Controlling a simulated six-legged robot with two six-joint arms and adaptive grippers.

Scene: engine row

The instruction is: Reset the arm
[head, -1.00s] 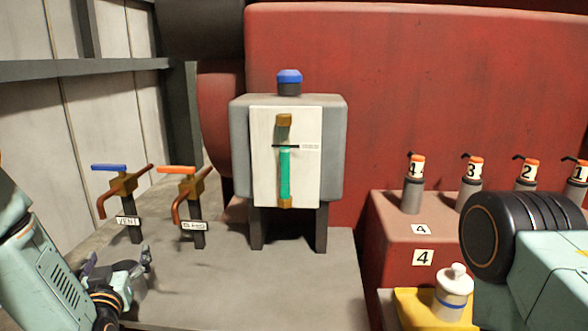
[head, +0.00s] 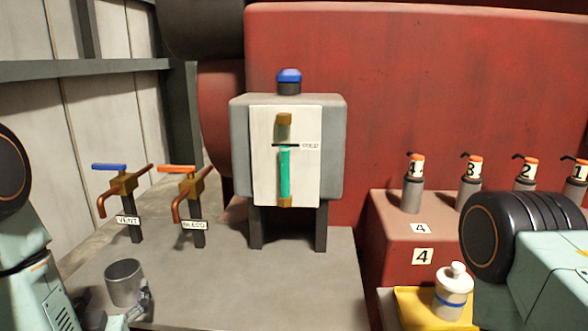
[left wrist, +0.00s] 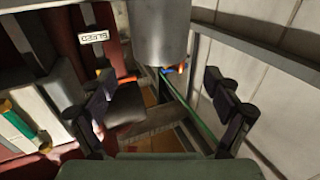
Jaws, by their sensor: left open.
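My left gripper (head: 143,299) is low at the left of the head view, partly cut off by the bottom edge. It is open, at the lower right side of a grey metal cup (head: 124,284). The cup looks upright with its open rim up; I cannot tell whether the gripper touches it. In the left wrist view the two fingers stand wide apart (left wrist: 160,88), and a grey cylinder (left wrist: 162,30), apparently the cup, shows at the top beyond them. My right arm shows at the lower right of the head view; its gripper is out of view.
Behind the cup stand the vent valve (head: 124,185) with a blue handle and another valve (head: 186,188) with an orange handle. A grey tank (head: 239,150) with a green-filled gauge stands mid-bench. A white bottle (head: 452,295) sits on a yellow base at right. The bench middle (head: 290,290) is clear.

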